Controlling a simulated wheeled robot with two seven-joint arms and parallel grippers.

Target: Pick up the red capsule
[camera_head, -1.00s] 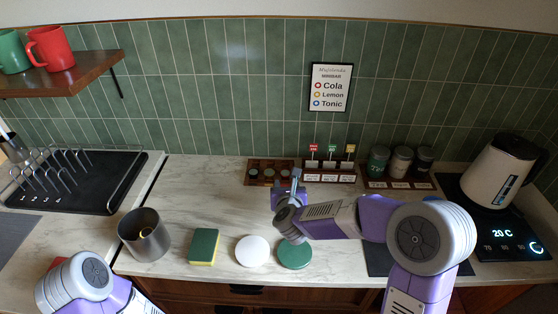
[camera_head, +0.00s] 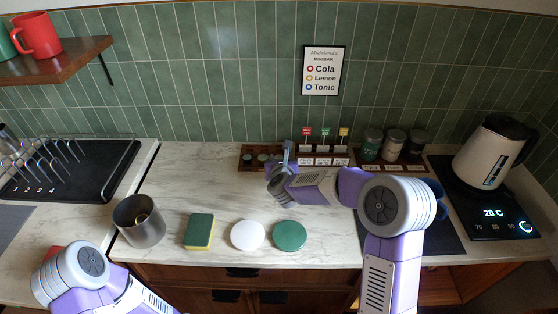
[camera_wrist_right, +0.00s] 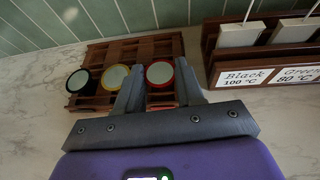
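The red capsule (camera_wrist_right: 160,74) has a red rim and a pale lid. It sits at the right of a row of three in a wooden rack (camera_wrist_right: 150,47), beside a yellow-rimmed capsule (camera_wrist_right: 115,77). My right gripper (camera_wrist_right: 159,86) is open, with one finger on each side of the red capsule in the wrist view and a gap to it. In the head view my right gripper (camera_head: 287,153) is at the rack's right part and hides the red capsule. My left arm shows at the bottom left; its gripper is out of view.
A black-rimmed capsule (camera_wrist_right: 79,80) is at the row's left. A tea holder (camera_head: 323,162) with small signs stands just right of the rack, with jars (camera_head: 396,144) beyond. A steel cup (camera_head: 140,221), sponge (camera_head: 199,230) and two discs lie nearer the front edge. Mid-counter is clear.

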